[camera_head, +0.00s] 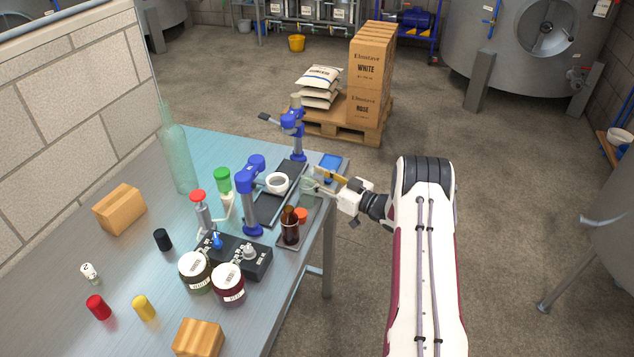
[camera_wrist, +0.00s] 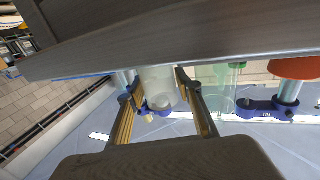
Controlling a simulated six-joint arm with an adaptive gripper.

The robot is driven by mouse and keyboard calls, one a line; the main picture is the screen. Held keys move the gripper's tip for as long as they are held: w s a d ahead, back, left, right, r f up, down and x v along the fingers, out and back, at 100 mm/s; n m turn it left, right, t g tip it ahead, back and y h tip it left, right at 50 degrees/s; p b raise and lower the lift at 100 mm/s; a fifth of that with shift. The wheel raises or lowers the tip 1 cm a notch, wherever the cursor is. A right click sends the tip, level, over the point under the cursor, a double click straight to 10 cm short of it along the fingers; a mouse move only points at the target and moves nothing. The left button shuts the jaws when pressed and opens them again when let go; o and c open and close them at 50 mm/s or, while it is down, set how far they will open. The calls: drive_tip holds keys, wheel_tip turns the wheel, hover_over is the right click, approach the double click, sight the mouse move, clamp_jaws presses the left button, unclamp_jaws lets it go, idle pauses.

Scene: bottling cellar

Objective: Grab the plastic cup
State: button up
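The clear plastic cup (camera_head: 307,186) stands near the right edge of the steel table, beside a white cup. In the wrist view the cup (camera_wrist: 158,88) shows upside down as a pale, see-through cylinder between the two finger ends. My gripper (camera_head: 323,180) reaches in from the right, low over the table edge, at the cup. In the wrist view the gripper's fingers (camera_wrist: 157,84) are spread, one on each side of the cup. The right finger end looks very close to the cup wall; I cannot tell whether it touches.
Blue clamp stands (camera_head: 252,195) rise behind and in front. A brown bottle (camera_head: 289,226) stands on a tray nearby. A blue-screened device (camera_head: 330,162) lies behind the gripper.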

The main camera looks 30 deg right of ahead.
drive_tip(key=c, duration=0.8)
drive_tip(key=shift+o, duration=0.2)
drive_tip(key=shift+r, duration=0.1)
wheel_tip(320, 180, up, 10)
idle(0.4)
idle(0.5)
